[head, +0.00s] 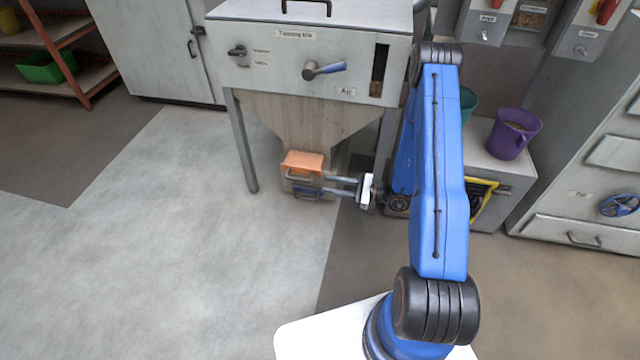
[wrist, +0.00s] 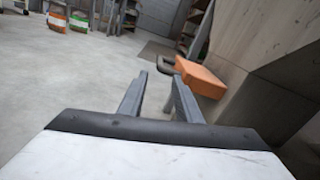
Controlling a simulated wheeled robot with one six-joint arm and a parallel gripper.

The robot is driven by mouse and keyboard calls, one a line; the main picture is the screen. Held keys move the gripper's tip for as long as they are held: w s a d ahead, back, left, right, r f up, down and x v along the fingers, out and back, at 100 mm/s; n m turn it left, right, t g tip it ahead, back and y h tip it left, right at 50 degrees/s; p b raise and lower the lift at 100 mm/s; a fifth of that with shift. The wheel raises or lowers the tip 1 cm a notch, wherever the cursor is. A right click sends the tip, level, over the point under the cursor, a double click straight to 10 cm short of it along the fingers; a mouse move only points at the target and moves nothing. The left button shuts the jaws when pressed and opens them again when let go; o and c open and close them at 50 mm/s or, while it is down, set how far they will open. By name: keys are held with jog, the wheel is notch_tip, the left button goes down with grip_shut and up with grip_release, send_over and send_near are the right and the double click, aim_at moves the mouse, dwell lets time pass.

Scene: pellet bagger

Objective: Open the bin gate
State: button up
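The bin (head: 318,62) is a grey hopper on legs with a funnel bottom. At its outlet sits an orange gate block (head: 303,161), which also shows in the wrist view (wrist: 201,80). A dark grey handle (head: 300,179) projects at the block's front; it also appears in the wrist view (wrist: 163,64), just beyond the fingertips. My gripper (head: 325,184) is to the right of the gate, its fingers pointing left. In the wrist view my gripper (wrist: 160,76) is open, with nothing between its fingers. Whether a fingertip touches the handle cannot be told.
The bin's leg (head: 243,140) stands left of the outlet. A purple bucket (head: 513,134) stands on a grey cabinet at right, with a yellow frame (head: 484,198) at its front. The floor in front and left is clear.

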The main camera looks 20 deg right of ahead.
jog(key=shift+v, duration=2.6)
jog(key=s+a+r+n+g+h, duration=0.1)
jog(key=s+a+r+n+g, duration=0.25)
jog(key=r, duration=0.45)
jog(key=s+a+r+n+g+h, duration=0.1)
jog(key=s+a+r+n+g, duration=0.3)
jog(key=r, duration=0.5)
jog(key=s+a+r+n+g+h, duration=0.1)
jog(key=s+a+r+n+g, duration=0.1)
jog(key=s+r+n+g, duration=0.35)
jog(key=s+d+r+n+t+h, duration=0.3)
jog(key=s+r+h, duration=0.3)
jog(key=s+r, duration=0.3)
jog(key=s+d+r+n+t+h, duration=0.3)
jog(key=s+r+n+t+h, duration=0.2)
jog(key=s+r, duration=0.5)
jog(key=shift+r+n+t+h, duration=0.4)
jog(key=shift+h, duration=0.4)
